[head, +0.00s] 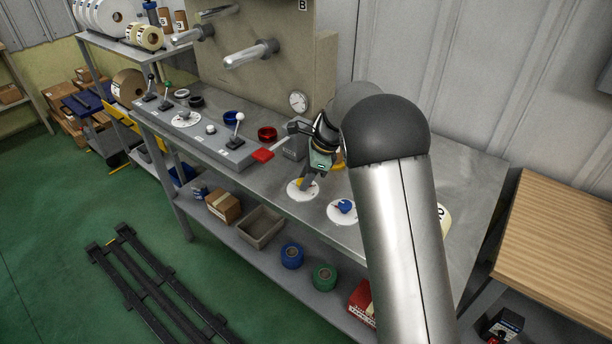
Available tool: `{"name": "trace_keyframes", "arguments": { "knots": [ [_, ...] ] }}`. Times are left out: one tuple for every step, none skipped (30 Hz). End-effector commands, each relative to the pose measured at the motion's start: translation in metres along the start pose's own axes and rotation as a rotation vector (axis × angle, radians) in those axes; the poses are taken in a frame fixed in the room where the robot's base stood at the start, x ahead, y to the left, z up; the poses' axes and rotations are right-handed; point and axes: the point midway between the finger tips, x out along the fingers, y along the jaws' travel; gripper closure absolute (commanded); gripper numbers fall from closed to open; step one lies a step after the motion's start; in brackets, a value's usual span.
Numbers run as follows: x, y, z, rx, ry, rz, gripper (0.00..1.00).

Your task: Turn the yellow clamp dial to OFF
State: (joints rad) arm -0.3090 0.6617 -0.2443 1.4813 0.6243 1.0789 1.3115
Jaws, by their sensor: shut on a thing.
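The yellow clamp dial (298,182) sits on a round white plate on the metal bench top. Only a little of its yellow shows, because my gripper (303,185) covers most of it. My gripper points down from above and is shut on the dial. The dial's pointer direction and the OFF mark are too small and too hidden to read.
A blue dial (343,206) on a white plate sits close to the right. My arm hides the bench's right part.

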Motion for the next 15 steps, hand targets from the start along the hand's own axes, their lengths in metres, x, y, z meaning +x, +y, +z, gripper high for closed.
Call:
{"name": "trace_keyframes", "arguments": {
  "knots": [
    [-0.0023, -0.0007, 0.0000, -0.016, 0.000, 0.007, 0.90],
    [-0.0025, -0.0009, 0.0002, -0.029, 0.000, 0.012, 0.90],
    [-0.0027, -0.0011, 0.0006, -0.050, -0.001, 0.020, 0.90],
    [-0.0028, -0.0013, 0.0007, -0.066, 0.000, 0.027, 0.90],
    [-0.0030, -0.0016, 0.0004, -0.085, 0.000, 0.035, 0.90],
    [-0.0033, -0.0019, 0.0002, -0.110, 0.000, 0.046, 0.90],
    [-0.0034, -0.0021, 0.0006, -0.132, -0.001, 0.055, 0.90],
    [-0.0036, -0.0024, 0.0009, -0.155, -0.001, 0.064, 0.90],
    [-0.0037, -0.0028, 0.0008, -0.187, 0.000, 0.078, 0.90],
    [-0.0036, -0.0029, 0.0009, -0.212, 0.000, 0.089, 0.90],
    [-0.0037, -0.0033, 0.0011, -0.237, -0.001, 0.098, 0.90],
    [-0.0040, -0.0038, 0.0010, -0.273, 0.000, 0.112, 0.90],
    [-0.0036, -0.0038, 0.0011, -0.299, -0.001, 0.125, 0.90],
    [-0.0035, -0.0041, 0.0015, -0.326, -0.001, 0.135, 0.90],
    [-0.0037, -0.0046, 0.0018, -0.362, 0.000, 0.149, 0.90]
  ]
}}
